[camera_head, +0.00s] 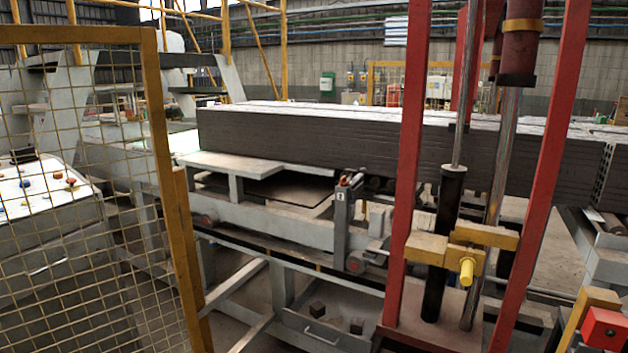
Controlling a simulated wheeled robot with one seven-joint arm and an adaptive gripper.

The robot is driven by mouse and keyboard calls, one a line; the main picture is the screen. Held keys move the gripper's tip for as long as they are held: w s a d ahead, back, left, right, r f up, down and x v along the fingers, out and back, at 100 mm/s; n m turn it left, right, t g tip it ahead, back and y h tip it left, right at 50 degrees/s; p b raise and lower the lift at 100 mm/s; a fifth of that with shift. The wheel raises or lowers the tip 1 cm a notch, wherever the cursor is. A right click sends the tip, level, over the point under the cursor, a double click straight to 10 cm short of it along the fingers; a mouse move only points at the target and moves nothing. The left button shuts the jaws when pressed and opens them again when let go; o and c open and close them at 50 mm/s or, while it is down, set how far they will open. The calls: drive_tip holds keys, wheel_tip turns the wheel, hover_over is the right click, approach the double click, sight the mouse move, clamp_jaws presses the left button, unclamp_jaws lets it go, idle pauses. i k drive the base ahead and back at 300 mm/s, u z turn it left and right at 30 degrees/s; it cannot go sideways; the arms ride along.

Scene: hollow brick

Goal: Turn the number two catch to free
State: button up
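A small catch (350,181) with a dark lever and a reddish tip sits on top of an upright grey post (341,225), near the middle of the view. A small white plate with a mark, too small to read surely, is on the post's upper part. The catch stands in front of a long stack of dark slabs (300,140), just left of a red frame upright. Whether the lever is at free or locked cannot be told at this size. My gripper is not in view.
A yellow-framed mesh gate (85,190) stands at the left front. Red uprights (410,150) and dark cylinders with yellow clamps (452,255) stand right of the catch. A grey tray (325,330) with small dark blocks lies below. A button panel (45,185) shows at left.

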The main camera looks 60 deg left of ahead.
sight(343, 182)
drive_tip(key=u, duration=1.85)
drive_tip(key=k, duration=0.65)
drive_tip(key=u, duration=0.55)
drive_tip(key=i, duration=0.9)
drive_tip(key=u, duration=0.55)
drive_tip(key=i, duration=1.1)
drive_tip(key=z, duration=0.3)
